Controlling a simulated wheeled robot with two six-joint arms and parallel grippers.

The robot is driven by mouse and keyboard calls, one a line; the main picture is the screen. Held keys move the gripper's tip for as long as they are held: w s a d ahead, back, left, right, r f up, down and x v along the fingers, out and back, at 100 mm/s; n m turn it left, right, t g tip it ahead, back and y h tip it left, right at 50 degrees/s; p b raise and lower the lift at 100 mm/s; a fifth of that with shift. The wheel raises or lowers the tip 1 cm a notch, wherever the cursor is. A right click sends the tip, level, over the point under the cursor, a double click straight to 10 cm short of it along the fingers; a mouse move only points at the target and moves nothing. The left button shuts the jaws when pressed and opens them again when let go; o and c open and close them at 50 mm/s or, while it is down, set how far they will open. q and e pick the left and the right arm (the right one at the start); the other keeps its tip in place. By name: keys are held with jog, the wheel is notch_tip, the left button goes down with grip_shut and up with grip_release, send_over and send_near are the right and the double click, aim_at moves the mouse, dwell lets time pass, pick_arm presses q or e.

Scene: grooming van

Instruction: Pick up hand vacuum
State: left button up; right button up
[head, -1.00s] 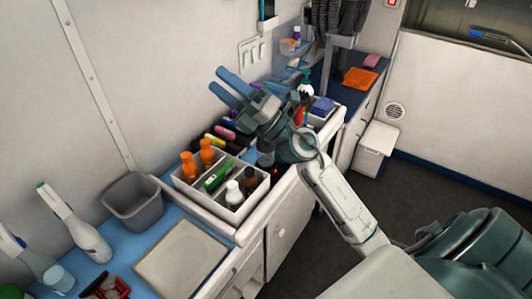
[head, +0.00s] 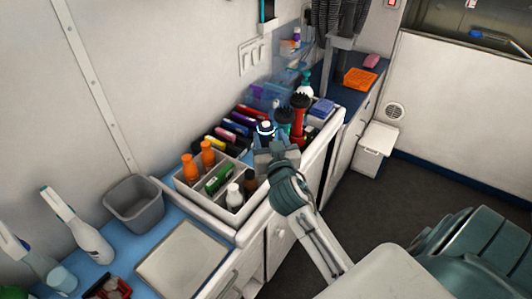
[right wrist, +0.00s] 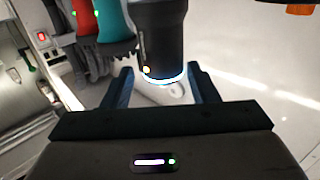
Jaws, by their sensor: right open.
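A dark, upright cylinder with a glowing blue-white ring, apparently the hand vacuum (head: 265,129), stands at the counter's front among the grooming tools. In the right wrist view the dark body of the hand vacuum (right wrist: 162,38) shows between and just beyond my fingers, its lit ring towards me. My right gripper (head: 273,150) is right at it, in front of its lower part. In the right wrist view the right gripper (right wrist: 163,88) is open, one finger on each side; contact cannot be told. My left gripper is out of view.
A teal tool (head: 284,120) and a red tool (head: 300,108) stand close behind it. A white divided caddy (head: 228,213) with bottles is to the left. Farther left are a grey bin (head: 134,206) and a white bottle-like item (head: 85,235).

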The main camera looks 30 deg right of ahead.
aim_at(265, 127)
jog(key=shift+w+d+r+p, duration=0.2)
jog(key=shift+w+p, duration=0.1)
jog(key=shift+w, duration=0.3)
jog(key=p+x, duration=0.1)
jog(key=x, duration=0.2)
jog(key=shift+w+p, duration=0.3)
jog(key=shift+w+d+f, duration=0.15)
jog(key=shift+w+d, duration=0.05)
jog(key=shift+w, duration=0.25)
jog(key=shift+s, duration=0.1)
jog(key=c, duration=0.7)
jog(key=shift+c, duration=0.2)
